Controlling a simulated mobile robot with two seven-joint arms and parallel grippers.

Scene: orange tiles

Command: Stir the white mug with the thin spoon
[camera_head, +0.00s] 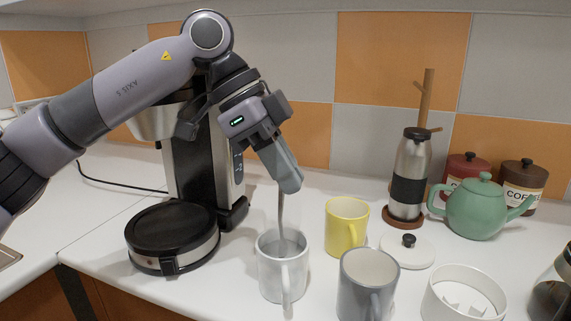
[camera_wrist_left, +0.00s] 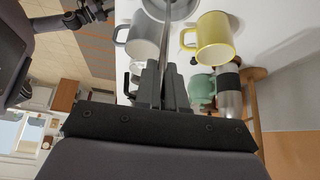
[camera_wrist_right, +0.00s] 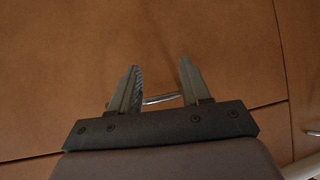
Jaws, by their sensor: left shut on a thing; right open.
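The white mug (camera_head: 282,277) stands upright on the counter in the head view, its handle toward the front. The thin spoon (camera_head: 281,209) hangs down from my left gripper (camera_head: 288,180), and its lower end is inside the mug. My left gripper is above the mug and shut on the spoon's upper part. In the left wrist view the spoon (camera_wrist_left: 168,40) runs from the fingers into the white mug (camera_wrist_left: 182,10), which is cut off at the top edge. My right gripper (camera_wrist_right: 158,75) is open and empty in the right wrist view, in front of brown panels.
A yellow mug (camera_head: 345,228) and a grey mug (camera_head: 366,285) stand close right of the white mug. A round black-topped appliance (camera_head: 172,232) and a coffee machine (camera_head: 205,165) are to the left. A green teapot (camera_head: 474,209), a steel bottle (camera_head: 408,175) and canisters stand behind right.

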